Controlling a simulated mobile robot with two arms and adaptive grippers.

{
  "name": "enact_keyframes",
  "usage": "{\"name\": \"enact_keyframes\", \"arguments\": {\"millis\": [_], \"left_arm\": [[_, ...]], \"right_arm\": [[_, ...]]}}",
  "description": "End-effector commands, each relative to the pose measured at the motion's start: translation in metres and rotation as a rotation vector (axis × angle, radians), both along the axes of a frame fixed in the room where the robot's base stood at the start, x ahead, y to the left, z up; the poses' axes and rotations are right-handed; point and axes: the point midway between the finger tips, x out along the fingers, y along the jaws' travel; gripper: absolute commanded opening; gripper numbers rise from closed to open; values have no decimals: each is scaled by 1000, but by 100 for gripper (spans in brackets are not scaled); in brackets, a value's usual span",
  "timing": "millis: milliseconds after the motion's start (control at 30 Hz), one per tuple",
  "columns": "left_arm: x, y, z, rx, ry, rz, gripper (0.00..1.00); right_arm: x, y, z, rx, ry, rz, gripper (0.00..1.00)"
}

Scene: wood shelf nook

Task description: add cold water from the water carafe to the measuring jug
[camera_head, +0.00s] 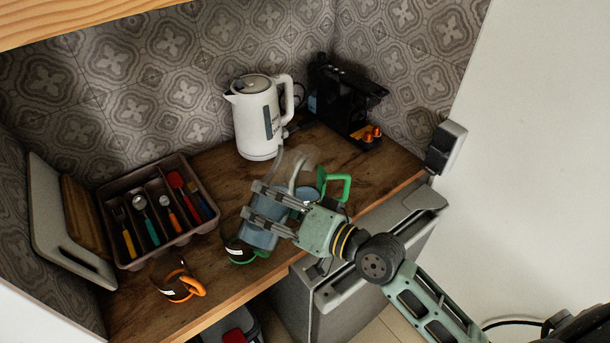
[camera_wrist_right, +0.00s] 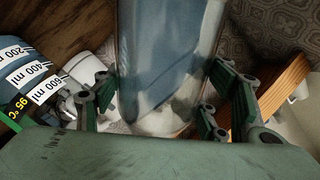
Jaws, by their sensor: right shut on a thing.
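My right gripper (camera_head: 268,208) is shut around the clear glass water carafe (camera_head: 261,238), which holds bluish water. The measuring jug (camera_head: 310,193), clear with a green handle, stands just right of the carafe, partly hidden by my gripper. It has bluish liquid in it. Its volume labels show at the left of the wrist view (camera_wrist_right: 30,75). I cannot see water flowing between them. My left gripper is out of view.
A white kettle (camera_head: 256,118) stands behind, with a black machine (camera_head: 343,100) to its right. A green-handled cup (camera_head: 236,250) and an orange-handled cup (camera_head: 176,287) stand near the front edge. A cutlery tray (camera_head: 124,263) and boards (camera_head: 50,215) are at left.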

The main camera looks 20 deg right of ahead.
Motion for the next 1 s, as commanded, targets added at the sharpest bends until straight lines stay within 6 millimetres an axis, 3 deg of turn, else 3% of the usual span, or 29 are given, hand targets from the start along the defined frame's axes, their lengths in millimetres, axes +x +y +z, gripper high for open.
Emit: {"name": "enact_keyframes", "arguments": {"millis": [1000], "left_arm": [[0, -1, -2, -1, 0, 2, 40]], "right_arm": [[-1, 2, -3, 47, 38, -1, 17]]}}
